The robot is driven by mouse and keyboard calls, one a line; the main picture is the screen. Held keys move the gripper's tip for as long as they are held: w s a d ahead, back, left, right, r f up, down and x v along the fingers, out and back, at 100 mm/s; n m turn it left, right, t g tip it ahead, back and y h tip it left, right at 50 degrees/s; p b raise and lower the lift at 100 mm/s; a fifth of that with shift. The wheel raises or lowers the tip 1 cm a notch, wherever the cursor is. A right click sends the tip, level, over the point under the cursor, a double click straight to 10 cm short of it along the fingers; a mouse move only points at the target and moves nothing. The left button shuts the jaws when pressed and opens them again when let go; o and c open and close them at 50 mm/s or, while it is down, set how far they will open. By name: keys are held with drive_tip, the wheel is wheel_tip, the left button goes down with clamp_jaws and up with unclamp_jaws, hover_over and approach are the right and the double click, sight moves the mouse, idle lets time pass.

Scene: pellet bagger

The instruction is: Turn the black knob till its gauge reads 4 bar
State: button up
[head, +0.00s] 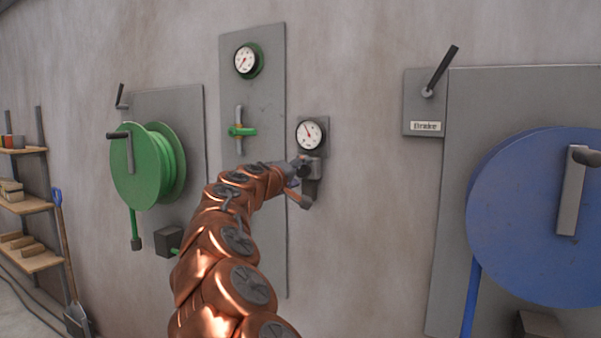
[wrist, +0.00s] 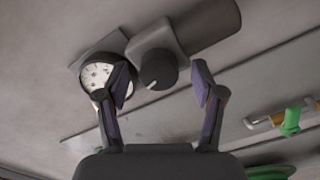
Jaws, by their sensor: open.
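The black knob (wrist: 158,72) has a white pointer mark and sits on a grey block (wrist: 153,40) in the wrist view. Its gauge (head: 309,134) has a white face in a black rim, with a red needle pointing to the upper left; the numbers are too small to read. The gauge also shows in the wrist view (wrist: 95,77), partly covered by a fingertip. My gripper (wrist: 160,82) is open, with one finger on either side of the knob and gaps between. In the head view my gripper (head: 299,184) is just below the gauge and hides the knob.
A second gauge (head: 245,61) and a green-handled valve (head: 241,131) are on a grey panel to the left. A green hose reel (head: 141,165) is farther left. Bare wall lies between.

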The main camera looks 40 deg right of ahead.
drive_tip(key=v, duration=1.1)
drive_tip(key=shift+a, duration=0.2)
drive_tip(key=s+a+f+m+g+y+p, duration=0.1)
drive_tip(key=s+a+f+m+y+p, duration=0.15)
drive_tip(key=s+f, duration=0.4)
drive_tip(key=s+a+f+m+g+y+p, duration=0.15)
drive_tip(key=s+f+y, duration=0.25)
drive_tip(key=s, duration=0.5)
drive_tip(key=s+a+f+n+g+y+p, duration=0.1)
drive_tip(key=s+a+f+n+y, duration=0.1)
drive_tip(key=s+a+f, duration=0.4)
drive_tip(key=s+a+f+n+g+y+p, duration=0.1)
drive_tip(key=s+a+f+y, duration=0.4)
drive_tip(key=a, duration=0.7)
drive_tip(key=s+a+f+n+g+y+p, duration=0.1)
drive_tip(key=s+a+f+n+g+y, duration=0.1)
drive_tip(key=s+a+f, duration=0.7)
drive_tip(key=shift+a+n+y, duration=0.65)
drive_tip(key=shift+n+y, duration=0.15)
drive_tip(key=shift+y, duration=0.05)
